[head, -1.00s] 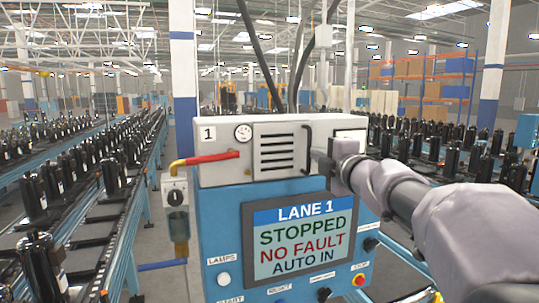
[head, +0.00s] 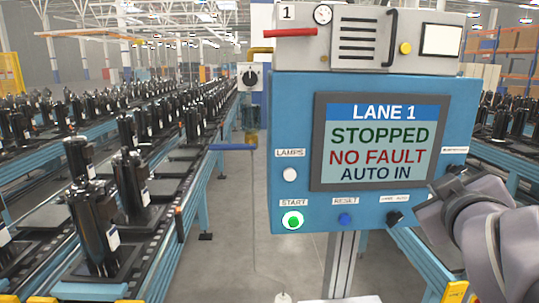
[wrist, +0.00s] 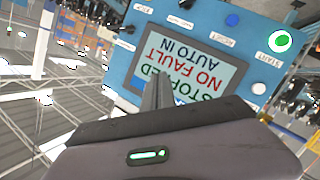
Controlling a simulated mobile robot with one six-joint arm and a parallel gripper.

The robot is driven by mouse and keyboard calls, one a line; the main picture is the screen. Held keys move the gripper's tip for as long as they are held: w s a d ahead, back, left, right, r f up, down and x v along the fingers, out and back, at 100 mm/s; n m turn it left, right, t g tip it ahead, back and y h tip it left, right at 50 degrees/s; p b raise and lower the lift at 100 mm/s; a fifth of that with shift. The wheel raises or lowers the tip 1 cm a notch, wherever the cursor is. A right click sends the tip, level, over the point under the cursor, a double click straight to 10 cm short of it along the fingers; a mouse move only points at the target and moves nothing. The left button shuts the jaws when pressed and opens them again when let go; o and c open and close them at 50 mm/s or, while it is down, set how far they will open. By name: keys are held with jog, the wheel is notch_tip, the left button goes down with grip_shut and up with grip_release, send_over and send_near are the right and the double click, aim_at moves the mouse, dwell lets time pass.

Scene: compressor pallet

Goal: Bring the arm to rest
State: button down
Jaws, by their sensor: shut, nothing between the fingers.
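My arm comes in from the lower right of the head view, with my gripper (head: 428,212) in front of the lower right corner of the blue control panel (head: 375,248). In the wrist view my gripper (wrist: 158,88) has its fingers together and empty, in front of the panel's screen (wrist: 190,62). The screen (head: 380,146) reads LANE 1, STOPPED, NO FAULT, AUTO IN. The green START button (head: 292,220) is lit. I cannot tell from these views whether my gripper touches the panel. The panel's lower right corner is hidden behind my arm.
A grey box with a red lever (head: 290,32) and a yellow button (head: 405,48) tops the panel. A conveyor (head: 135,270) with black compressors runs along the left. A switch box (head: 250,77) stands between. Floor (head: 225,260) shows clear left of the panel post.

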jog(key=s+a+f+m+g+y+b, duration=0.1)
jog(key=s+a+f+m+g+b, duration=0.2)
jog(key=f, duration=0.6)
jog(key=s+a+f+m+y+b, duration=0.1)
jog(key=s+a+f+b, duration=0.25)
jog(key=f, duration=0.65)
jog(key=s+a+f+m+g+y+b, duration=0.15)
jog(key=f+b, duration=0.25)
jog(key=f, duration=0.5)
jog(key=s+a+f+m+g+y+b, duration=0.1)
jog(key=s+a+f+g+y+b, duration=0.1)
jog(key=s+a+f, duration=0.3)
jog(key=s+a+f+m+g+y+b, duration=0.1)
jog(key=s+a+f+b, duration=0.4)
jog(key=f, duration=0.5)
jog(key=shift+a+g+y, duration=0.55)
jog(key=shift+a+y, duration=0.1)
jog(key=shift+a, duration=0.2)
